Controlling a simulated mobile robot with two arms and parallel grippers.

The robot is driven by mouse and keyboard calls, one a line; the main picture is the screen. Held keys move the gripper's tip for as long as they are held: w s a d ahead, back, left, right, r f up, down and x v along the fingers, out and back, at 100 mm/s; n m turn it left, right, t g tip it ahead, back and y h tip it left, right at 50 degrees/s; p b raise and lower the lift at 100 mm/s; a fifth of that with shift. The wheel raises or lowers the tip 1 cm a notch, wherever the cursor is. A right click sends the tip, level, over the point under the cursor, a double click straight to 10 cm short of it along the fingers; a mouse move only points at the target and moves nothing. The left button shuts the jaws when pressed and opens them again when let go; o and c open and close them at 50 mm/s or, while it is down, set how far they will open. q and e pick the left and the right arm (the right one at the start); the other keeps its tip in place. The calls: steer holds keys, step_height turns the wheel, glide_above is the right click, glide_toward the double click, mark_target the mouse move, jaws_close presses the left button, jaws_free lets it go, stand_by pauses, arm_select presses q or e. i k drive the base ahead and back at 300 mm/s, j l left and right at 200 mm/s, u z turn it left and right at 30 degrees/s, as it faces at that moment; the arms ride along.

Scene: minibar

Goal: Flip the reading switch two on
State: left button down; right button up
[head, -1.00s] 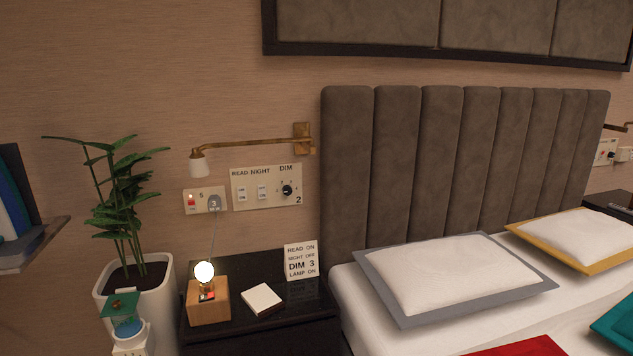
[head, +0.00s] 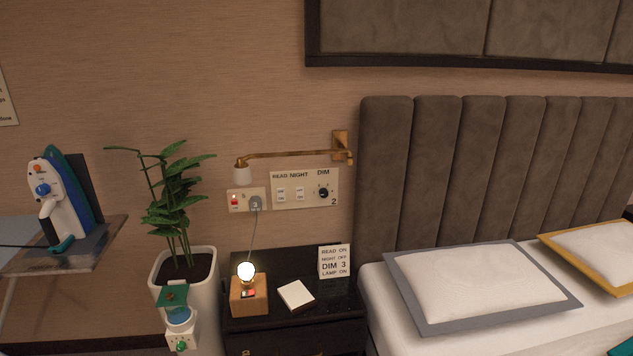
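The switch panel (head: 305,189) marked 2 is on the wall above the nightstand, left of the headboard. It carries a READ switch (head: 281,194), a NIGHT switch (head: 299,193) and a black DIM knob (head: 324,193). The rocker positions are too small to tell. A card (head: 334,262) on the nightstand says READ ON, NIGHT OFF, DIM 3, LAMP ON. My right gripper is not in view.
A nightstand (head: 292,323) holds a lit bulb lamp (head: 249,294) and a notepad (head: 296,296). A brass wall lamp (head: 290,155) hangs above the panel, and a socket (head: 246,201) with a plug is beside it. A potted plant (head: 183,280), ironing board (head: 115,243) with iron, and bed (head: 480,325) flank it.

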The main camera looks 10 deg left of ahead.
mark_target(281, 193)
steer(key=i+j, duration=0.8)
steer(key=i+z, duration=0.1)
steer(key=z, duration=1.1)
